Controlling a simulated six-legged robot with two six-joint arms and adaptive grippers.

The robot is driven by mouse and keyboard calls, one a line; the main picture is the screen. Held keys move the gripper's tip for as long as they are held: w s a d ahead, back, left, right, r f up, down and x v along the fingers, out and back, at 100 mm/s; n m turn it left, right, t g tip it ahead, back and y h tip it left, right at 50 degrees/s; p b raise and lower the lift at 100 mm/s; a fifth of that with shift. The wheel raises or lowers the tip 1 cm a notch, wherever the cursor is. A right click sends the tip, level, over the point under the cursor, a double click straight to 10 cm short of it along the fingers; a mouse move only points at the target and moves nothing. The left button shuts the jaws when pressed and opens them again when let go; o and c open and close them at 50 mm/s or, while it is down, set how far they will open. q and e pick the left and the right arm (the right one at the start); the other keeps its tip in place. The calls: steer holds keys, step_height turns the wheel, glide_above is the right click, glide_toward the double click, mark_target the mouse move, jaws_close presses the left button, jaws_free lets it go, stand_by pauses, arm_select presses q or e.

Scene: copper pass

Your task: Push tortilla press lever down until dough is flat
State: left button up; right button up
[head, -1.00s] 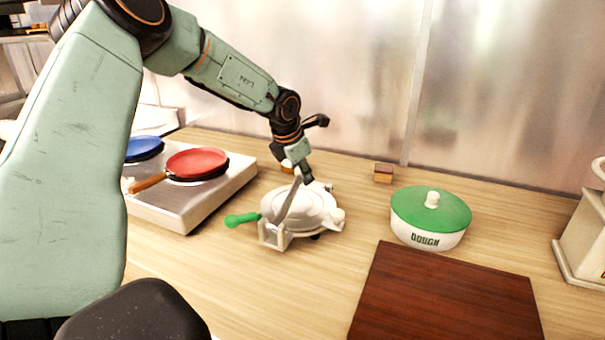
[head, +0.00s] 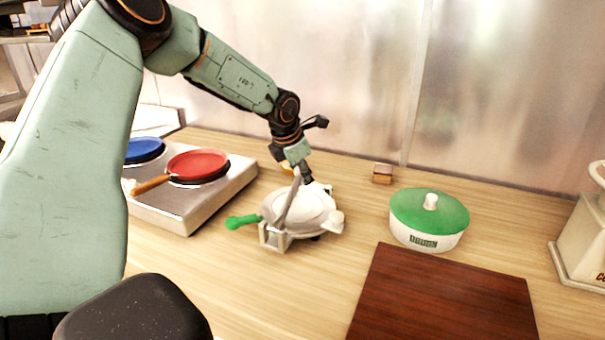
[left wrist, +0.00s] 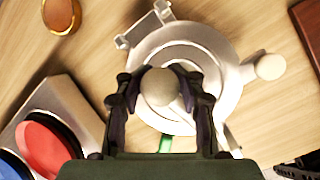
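The white round tortilla press (head: 310,212) stands on the wooden counter, its top plate down; I cannot see dough inside it. Its grey lever (head: 287,203) slants up toward my left gripper (head: 302,178), which is low over the back of the press. A green handle (head: 241,221) sticks out to the left. In the left wrist view, the fingers of my left gripper (left wrist: 161,72) close around a pale round knob (left wrist: 160,90), which looks like the lever's end. The press (left wrist: 220,75) lies beneath. My right gripper is not in view.
A steel stove (head: 225,190) with a red pan (head: 197,163) and a blue pan (head: 143,149) stands left. A green-lidded dough bowl (head: 428,219) and a dark red board (head: 440,300) are right. A small block (head: 382,174) stands behind, near the wall.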

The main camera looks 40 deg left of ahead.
arm_select(q)
steer(key=o, duration=0.4)
steer(key=shift+r, duration=0.15)
steer(key=v, duration=1.2)
stand_by(0.3)
